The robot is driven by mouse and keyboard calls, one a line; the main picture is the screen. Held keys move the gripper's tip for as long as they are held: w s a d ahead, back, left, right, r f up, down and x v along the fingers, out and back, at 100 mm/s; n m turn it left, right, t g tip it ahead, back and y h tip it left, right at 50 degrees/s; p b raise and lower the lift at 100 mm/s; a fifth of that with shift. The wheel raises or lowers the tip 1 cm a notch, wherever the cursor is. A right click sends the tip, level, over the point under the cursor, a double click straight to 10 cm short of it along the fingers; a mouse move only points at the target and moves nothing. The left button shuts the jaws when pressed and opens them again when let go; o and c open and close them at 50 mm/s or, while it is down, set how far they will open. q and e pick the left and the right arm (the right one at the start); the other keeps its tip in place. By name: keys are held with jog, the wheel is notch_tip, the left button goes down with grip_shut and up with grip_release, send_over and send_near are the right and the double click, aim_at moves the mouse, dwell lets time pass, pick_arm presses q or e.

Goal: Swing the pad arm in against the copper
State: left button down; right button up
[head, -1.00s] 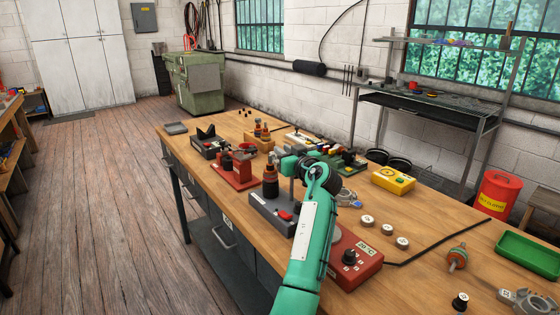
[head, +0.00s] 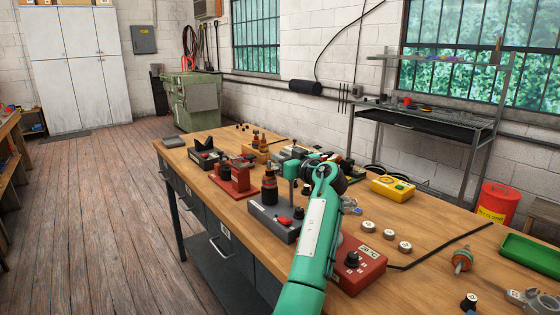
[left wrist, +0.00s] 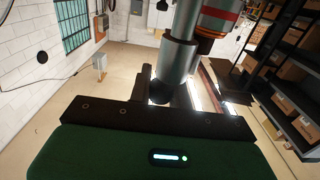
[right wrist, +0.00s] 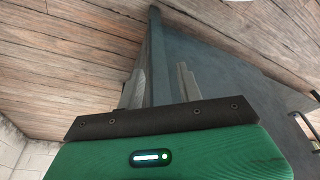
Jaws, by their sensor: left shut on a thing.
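A fixture with a dark grey base (head: 262,223) and a red button (head: 285,221) stands on the bench. An upright dark part with orange-copper bands (head: 269,185) stands on it; a copper and red banded part (left wrist: 218,18) shows in the left wrist view. My left gripper (head: 290,168) is at the top of the fixture, just right of the banded part, shut on what looks like the pad arm. In the left wrist view a grey cylinder (left wrist: 178,55) and a black knob (left wrist: 158,92) are at the fingers. Pad contact is hidden. My right gripper (right wrist: 160,85) is open and empty, low beside the bench.
A red fixture (head: 232,182) stands left of the grey one. A red control box (head: 358,265) is to the right, with a yellow box (head: 392,188) behind it. Several white-topped discs and a green tray (head: 530,257) lie further right. Bare wood shows between them.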

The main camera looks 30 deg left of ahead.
dwell(0.4)
pick_arm(q)
jog(key=c, duration=1.3)
grip_release()
notch_tip(320, 180, up, 20)
